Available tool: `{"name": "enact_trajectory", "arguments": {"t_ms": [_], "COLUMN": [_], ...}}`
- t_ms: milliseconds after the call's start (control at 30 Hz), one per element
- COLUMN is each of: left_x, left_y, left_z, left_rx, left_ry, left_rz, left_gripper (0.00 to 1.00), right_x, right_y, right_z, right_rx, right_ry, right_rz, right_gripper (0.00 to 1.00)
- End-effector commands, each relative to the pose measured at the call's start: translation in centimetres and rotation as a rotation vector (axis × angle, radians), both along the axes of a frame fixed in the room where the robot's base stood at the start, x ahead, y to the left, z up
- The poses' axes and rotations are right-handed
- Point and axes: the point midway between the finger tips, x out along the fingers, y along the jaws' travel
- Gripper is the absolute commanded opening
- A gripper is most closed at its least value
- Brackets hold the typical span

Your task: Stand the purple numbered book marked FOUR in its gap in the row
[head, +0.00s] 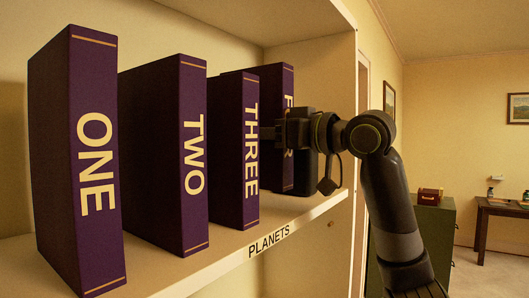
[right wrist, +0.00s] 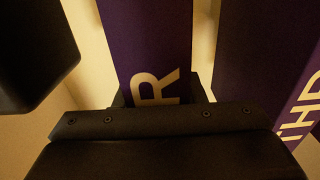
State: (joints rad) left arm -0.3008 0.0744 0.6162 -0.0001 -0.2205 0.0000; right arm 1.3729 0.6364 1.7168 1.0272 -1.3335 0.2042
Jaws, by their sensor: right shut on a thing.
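The purple book FOUR (head: 287,88) is upright at the right end of the row, just past the purple book THREE (head: 237,150). Its top sits higher than THREE's, and its lower edge appears a little above the shelf board. My right gripper (head: 281,134) is shut on its spine and hides the middle letters. In the right wrist view, FOUR (right wrist: 145,45) rises from the gripper with an R showing, and THREE (right wrist: 255,60) stands to its right with a bright gap between. FOUR's far side is hidden. My left gripper is not in view.
Purple books ONE (head: 80,160) and TWO (head: 165,150) stand to the left on the shelf, with spaces between. The bookcase's right side wall (head: 335,100) is close behind my right gripper. A green cabinet (head: 430,235) stands beyond.

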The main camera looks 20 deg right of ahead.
Motion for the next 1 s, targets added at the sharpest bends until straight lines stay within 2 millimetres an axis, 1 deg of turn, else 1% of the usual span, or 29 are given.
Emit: {"name": "enact_trajectory", "arguments": {"t_ms": [100,300,733,767,900,1000], "left_x": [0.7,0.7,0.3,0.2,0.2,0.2], "left_y": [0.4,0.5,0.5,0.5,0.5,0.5], "left_z": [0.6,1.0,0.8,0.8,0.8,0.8], "left_rx": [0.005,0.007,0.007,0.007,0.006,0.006], "left_ry": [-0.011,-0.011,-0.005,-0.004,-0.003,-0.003], "left_rz": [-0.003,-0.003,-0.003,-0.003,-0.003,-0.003], "left_gripper": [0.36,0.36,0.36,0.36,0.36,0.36], "right_x": [-0.1,-0.1,-0.1,0.0,0.0,0.0], "right_y": [0.0,0.0,0.0,0.0,0.0,0.0], "right_z": [-1.3,-3.1,-3.6,-3.8,-3.8,-3.8], "right_rx": [0.0,0.001,0.002,0.0,0.0,0.0], "right_ry": [-0.003,-0.004,-0.005,0.001,0.002,0.002], "right_rz": [0.0,0.0,0.0,-0.001,-0.001,-0.001], "right_gripper": [0.0,0.0,0.0,0.39,0.57,0.58]}}
